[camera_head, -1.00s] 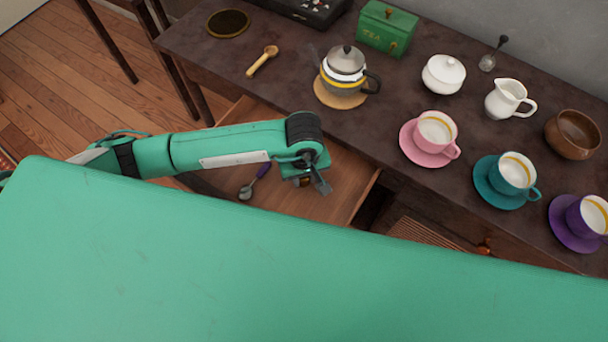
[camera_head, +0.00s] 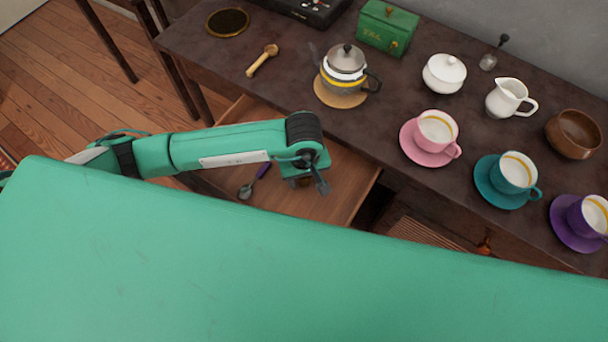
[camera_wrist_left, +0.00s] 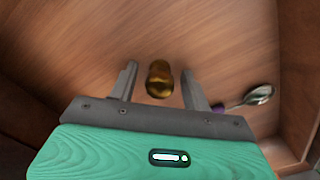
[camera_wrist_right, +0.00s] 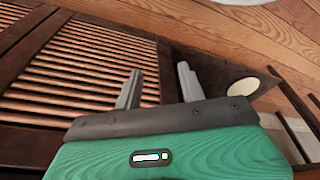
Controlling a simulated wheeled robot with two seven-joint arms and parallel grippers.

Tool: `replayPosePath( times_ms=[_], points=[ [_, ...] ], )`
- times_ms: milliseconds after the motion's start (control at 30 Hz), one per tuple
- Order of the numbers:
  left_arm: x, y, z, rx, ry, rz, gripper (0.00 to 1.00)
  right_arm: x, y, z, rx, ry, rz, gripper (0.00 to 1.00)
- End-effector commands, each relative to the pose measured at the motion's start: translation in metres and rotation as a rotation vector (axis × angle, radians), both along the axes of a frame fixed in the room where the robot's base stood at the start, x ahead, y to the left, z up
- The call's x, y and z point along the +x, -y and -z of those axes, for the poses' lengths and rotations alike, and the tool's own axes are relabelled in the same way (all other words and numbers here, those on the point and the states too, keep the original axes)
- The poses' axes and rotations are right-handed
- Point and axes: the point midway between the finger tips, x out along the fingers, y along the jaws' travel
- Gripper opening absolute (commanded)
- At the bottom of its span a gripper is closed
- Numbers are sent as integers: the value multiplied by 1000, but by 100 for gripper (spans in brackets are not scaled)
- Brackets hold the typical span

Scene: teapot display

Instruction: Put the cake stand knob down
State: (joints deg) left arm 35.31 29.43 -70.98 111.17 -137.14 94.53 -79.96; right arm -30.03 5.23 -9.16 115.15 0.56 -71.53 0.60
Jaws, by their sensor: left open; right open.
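The cake stand knob (camera_wrist_left: 159,80), a small rounded brass piece, shows in the left wrist view over the wooden floor of an open drawer (camera_head: 330,197). My left gripper (camera_head: 307,184) is inside the drawer area, pointing down. Its two fingers are spread on either side of the knob, with a visible gap at each side. I cannot tell for sure whether the knob touches the drawer floor. In the head view the gripper mostly hides the knob. My right gripper (camera_wrist_right: 160,74) is open and empty, in front of a slatted wooden panel.
A spoon with a purple handle (camera_head: 246,190) lies in the drawer beside the left gripper. On the table above stand a teapot (camera_head: 345,68), a green tea box (camera_head: 387,27), and a pink cup (camera_head: 436,128) among other cups. The slatted panel (camera_wrist_right: 85,62) is close to the right gripper.

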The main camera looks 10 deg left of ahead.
Motion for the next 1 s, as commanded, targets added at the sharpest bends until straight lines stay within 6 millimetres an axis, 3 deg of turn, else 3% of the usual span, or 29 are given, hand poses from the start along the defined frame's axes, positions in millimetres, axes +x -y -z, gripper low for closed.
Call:
replayPosePath(
  times_ms=[133,400,600,800,1000],
  points=[
    [1,0,-14,-2,3,-1,48,-5,-1,20,-2,-30,-1,40],
    [2,0,-79,-2,5,1,48,-4,-1,18,-2,-22,-1,40],
    [1,0,-112,0,4,1,48,-3,0,17,-3,-21,-1,40],
    [1,0,-126,0,1,0,48,-4,0,16,-3,-22,0,40],
    [0,0,-127,0,0,0,48,-4,0,16,-4,-23,0,40]
  ],
)
